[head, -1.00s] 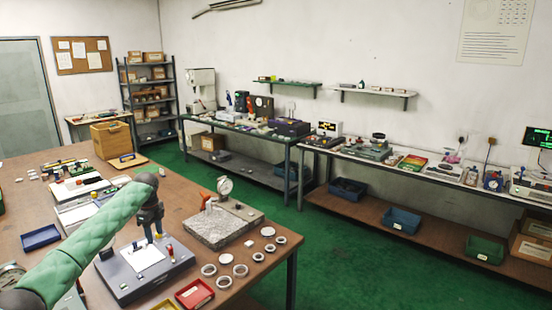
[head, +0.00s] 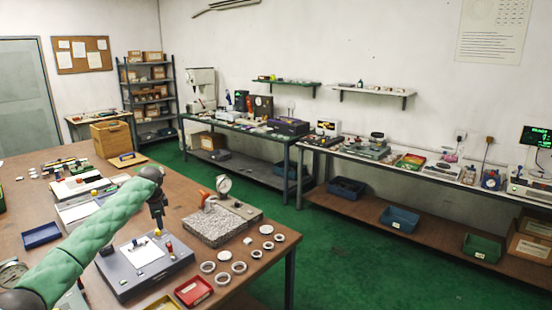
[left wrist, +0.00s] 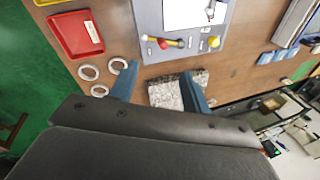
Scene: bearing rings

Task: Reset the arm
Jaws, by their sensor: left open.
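My left arm, in a green sleeve, comes in from the lower left in the head view. My left gripper (head: 158,224) points down above the table, near the grey fixture plate (head: 118,284). In the left wrist view, its two blue fingers stand apart with nothing between them (left wrist: 160,88). Several bearing rings (head: 222,279) lie on the brown table right of the plate; some rings (left wrist: 89,72) also show beside the left finger in the wrist view. My right gripper is in neither view.
A speckled stone block (head: 208,228) with a dial gauge (head: 223,184) stands behind the plate. A red tray (head: 194,291) sits near the front edge. A blue tray (head: 41,235) and a wooden box (head: 110,140) are at left. Green floor separates this table from the wall benches.

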